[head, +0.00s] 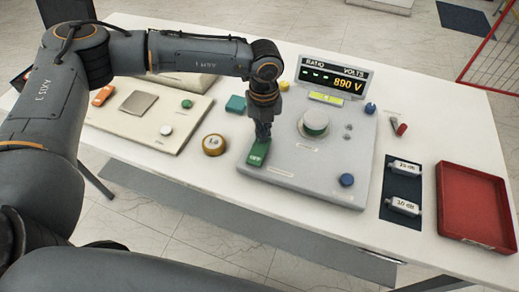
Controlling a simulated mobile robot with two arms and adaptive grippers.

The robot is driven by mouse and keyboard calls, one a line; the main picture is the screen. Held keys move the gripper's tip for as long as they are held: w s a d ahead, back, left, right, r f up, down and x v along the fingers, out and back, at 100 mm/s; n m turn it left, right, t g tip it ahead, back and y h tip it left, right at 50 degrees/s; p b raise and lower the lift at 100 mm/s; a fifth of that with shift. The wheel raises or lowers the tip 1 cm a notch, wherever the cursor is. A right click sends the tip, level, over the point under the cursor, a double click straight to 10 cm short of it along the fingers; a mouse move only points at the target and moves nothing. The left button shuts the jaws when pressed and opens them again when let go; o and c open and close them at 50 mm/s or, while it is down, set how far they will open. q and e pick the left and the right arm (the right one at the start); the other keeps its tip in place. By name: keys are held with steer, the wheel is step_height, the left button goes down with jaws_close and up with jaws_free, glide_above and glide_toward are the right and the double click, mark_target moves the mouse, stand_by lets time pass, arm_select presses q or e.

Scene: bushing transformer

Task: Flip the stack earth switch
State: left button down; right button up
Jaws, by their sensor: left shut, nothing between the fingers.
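The green rocker-like part (258,153) sits at the left edge of the grey console (335,182). It looks like the earth switch, but its label is too small to read. My left arm reaches in from the left, and my left gripper (263,134) points down over the back end of this green part. The gripper is shut and empty, with its tips touching or very close to the green part; I cannot tell which. The tips partly cover it. My right gripper is out of view.
Right are a dark mat (402,218) with two labelled cylinders and a red tray (441,195).

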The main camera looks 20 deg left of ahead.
arm_select(q)
steer(key=shift+f+b, duration=0.3)
steer(key=shift+f, duration=0.1)
steer(key=shift+r, duration=0.1)
steer(key=shift+r+p, duration=1.6)
steer(key=shift+r, duration=1.85)
